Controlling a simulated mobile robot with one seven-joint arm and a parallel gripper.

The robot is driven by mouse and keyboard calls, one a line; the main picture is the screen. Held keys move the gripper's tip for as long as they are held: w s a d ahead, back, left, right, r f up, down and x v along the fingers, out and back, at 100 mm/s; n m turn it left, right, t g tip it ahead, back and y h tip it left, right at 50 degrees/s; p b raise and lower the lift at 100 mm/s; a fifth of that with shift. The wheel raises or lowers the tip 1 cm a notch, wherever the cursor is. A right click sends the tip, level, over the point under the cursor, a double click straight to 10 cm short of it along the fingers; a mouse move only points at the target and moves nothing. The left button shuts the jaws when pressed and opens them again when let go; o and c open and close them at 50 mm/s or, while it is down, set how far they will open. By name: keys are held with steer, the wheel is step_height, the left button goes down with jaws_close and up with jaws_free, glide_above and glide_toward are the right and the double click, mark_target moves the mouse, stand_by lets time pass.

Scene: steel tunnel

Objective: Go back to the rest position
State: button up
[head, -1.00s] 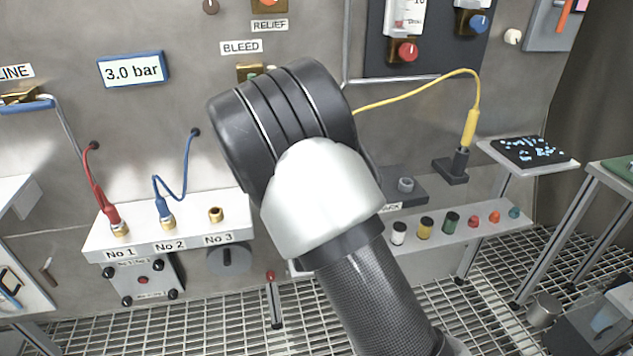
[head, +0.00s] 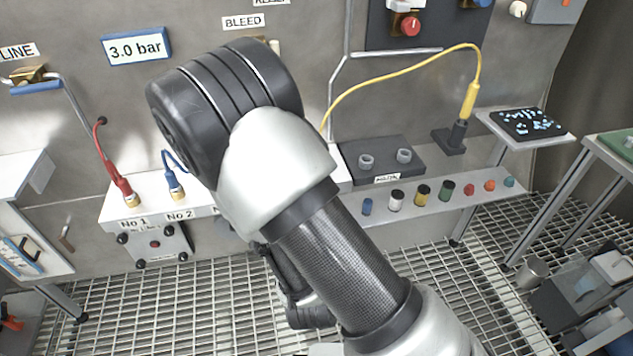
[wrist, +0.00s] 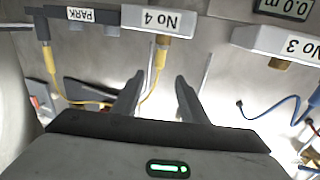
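My arm fills the middle of the head view, with its dark elbow high and its links running down to the lower right. My gripper is not clearly visible in the head view. In the wrist view, which looks upside down, my gripper (wrist: 158,97) shows two dark fingers spread apart. Nothing is held between them. A yellow cable passes behind the fingers, near the white block marked No 4 (wrist: 178,20).
A panel wall carries a red plug (head: 124,186) at No 1 and a blue plug (head: 174,183) at No 2. A yellow plug (head: 469,100) stands in a dark holder. A shelf (head: 340,233) holds several coloured caps. Grating floor lies below.

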steer(key=shift+s, duration=0.2)
steer(key=shift+w, duration=0.1)
stand_by(0.4)
steer(key=w+d+r+m+g, duration=0.2)
steer(key=w+r+m+g, duration=0.1)
steer(key=w+g, duration=0.15)
steer(key=s+d+r+n+g+y, duration=0.1)
steer(key=s+d+r+g+y, duration=0.15)
steer(key=s+r+g, duration=0.35)
steer(key=s+d+r+n+g+h, duration=0.1)
steer(key=s+d+r, duration=0.3)
steer(key=s+d, duration=0.3)
steer(key=s+d+r+n+g+h, duration=0.1)
steer(key=s+d+r+h, duration=0.1)
steer(key=s+d+r, duration=0.5)
step_height(320, 180, up, 19)
steer(key=s+a+p, duration=0.2)
steer(key=s+p, duration=0.1)
steer(key=p, duration=1.8)
steer(key=shift+p, duration=0.35)
